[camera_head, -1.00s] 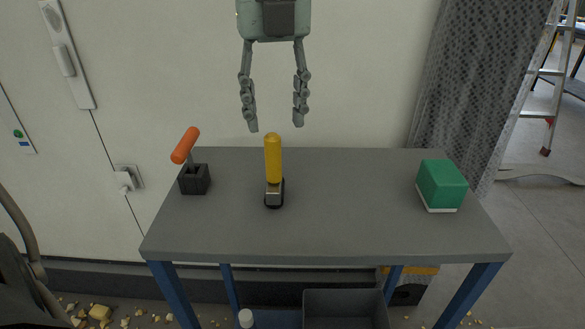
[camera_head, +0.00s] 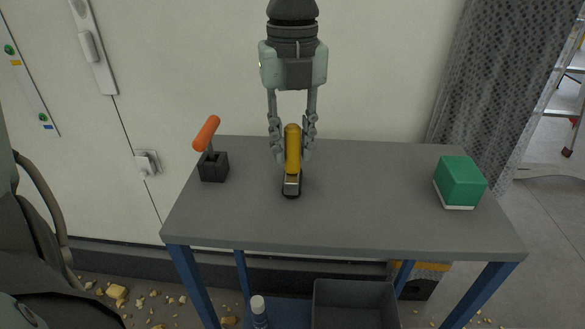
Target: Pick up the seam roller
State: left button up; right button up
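The seam roller (camera_head: 292,152) appears to be the upright tool with a yellow handle, a metal collar and a black foot. It stands on the grey table, left of the middle. My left gripper (camera_head: 293,154) comes down from above, with its fingers on both sides of the yellow handle. They look closed against it, and the foot still rests on the tabletop. My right gripper is not in view.
An orange-handled tool (camera_head: 207,133) leans in a black block (camera_head: 213,167) at the table's left. A green block with a white base (camera_head: 460,183) sits at the right. The grey table (camera_head: 370,200) is clear between.

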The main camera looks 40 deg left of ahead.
pick_arm(q)
grip_shut()
jog(key=shift+r, duration=0.1)
